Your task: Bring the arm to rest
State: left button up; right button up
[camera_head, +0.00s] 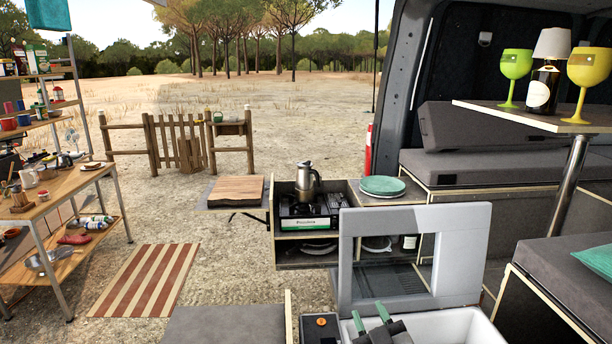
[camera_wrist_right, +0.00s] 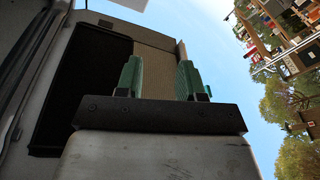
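My right gripper (camera_head: 371,318) shows at the bottom of the head view, with two green fingertips on a dark body. It is in front of, or over, an open white box (camera_head: 455,326); I cannot tell which. In the right wrist view my right gripper (camera_wrist_right: 160,78) has its green fingers apart with nothing between them. My left gripper is in neither view.
A grey frame (camera_head: 462,220) stands upright behind the white box. Beyond it, a kitchen unit holds a metal pot (camera_head: 308,181) and green plates (camera_head: 382,186).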

jog(key=s+d+f+m+g+h, duration=0.5)
jog(key=s+d+f+g, duration=0.2)
jog(key=s+f, duration=0.55)
jog(key=s+d+f+g, duration=0.15)
jog(key=s+g, duration=0.25)
jog(key=s, duration=0.5)
jog(key=s+f+g, duration=0.3)
jog(key=s+g, duration=0.2)
jog(key=s, duration=0.5)
notch_tip(320, 180, down, 29)
jog(key=s+g+b, duration=0.1)
jog(key=s, duration=0.1)
jog(key=s+d+f+g, duration=0.1)
jog(key=s+d+f, duration=0.1)
jog(key=s+f, duration=1.2)
jog(key=shift+s+d+f+n+y+b, duration=0.3)
jog(key=shift+s+d+f+n+b, duration=0.1)
jog(key=shift+s+b, duration=0.1)
